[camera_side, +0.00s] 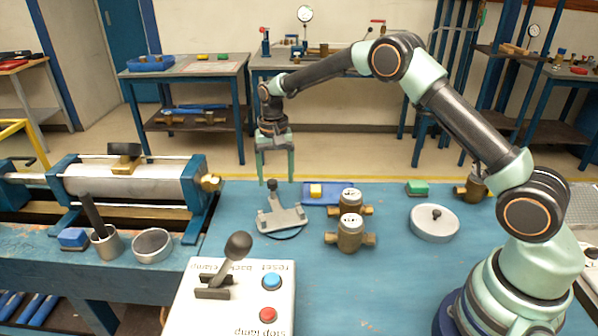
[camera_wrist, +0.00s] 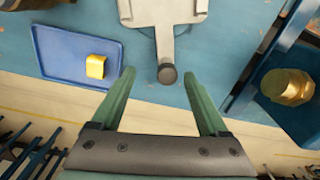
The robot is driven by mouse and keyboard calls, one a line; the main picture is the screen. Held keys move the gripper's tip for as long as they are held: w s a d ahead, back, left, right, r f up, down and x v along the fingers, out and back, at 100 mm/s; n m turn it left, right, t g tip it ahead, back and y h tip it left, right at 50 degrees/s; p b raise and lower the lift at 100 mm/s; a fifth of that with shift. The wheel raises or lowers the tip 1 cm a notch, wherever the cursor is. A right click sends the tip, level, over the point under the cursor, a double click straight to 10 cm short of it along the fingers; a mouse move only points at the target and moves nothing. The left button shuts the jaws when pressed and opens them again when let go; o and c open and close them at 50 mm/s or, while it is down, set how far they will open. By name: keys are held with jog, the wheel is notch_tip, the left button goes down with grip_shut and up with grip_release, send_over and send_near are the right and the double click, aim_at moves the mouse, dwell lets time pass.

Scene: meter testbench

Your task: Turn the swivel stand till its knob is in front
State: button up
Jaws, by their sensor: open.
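The swivel stand (camera_side: 283,219) is a grey plate on a round base on the blue bench, left of the two brass meters. Its dark knob (camera_side: 272,185) stands at the far end of a short arm, on the side away from the side camera. My gripper (camera_side: 276,181) is open, pointing down at the knob. In the wrist view, the knob (camera_wrist: 167,74) appears between the two green fingertips of my gripper (camera_wrist: 159,73), with a gap on both sides. The stand's grey plate (camera_wrist: 163,12) is cut off at the top there. I cannot tell the fingertips' exact height.
A blue tray (camera_side: 314,199) with a yellow block (camera_side: 316,190) lies close to the right of the knob. Brass meters (camera_side: 350,234) stand right of the stand. A lever box (camera_side: 235,300) is in front, and a cylinder rig (camera_side: 130,180) is at left.

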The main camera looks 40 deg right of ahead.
jog(key=shift+s+d, duration=0.15)
jog(key=shift+d, duration=0.15)
jog(key=shift+s+d, duration=0.55)
jog(key=o, duration=0.4)
jog(key=shift+c, duration=0.2)
jog(key=shift+r, duration=2.75)
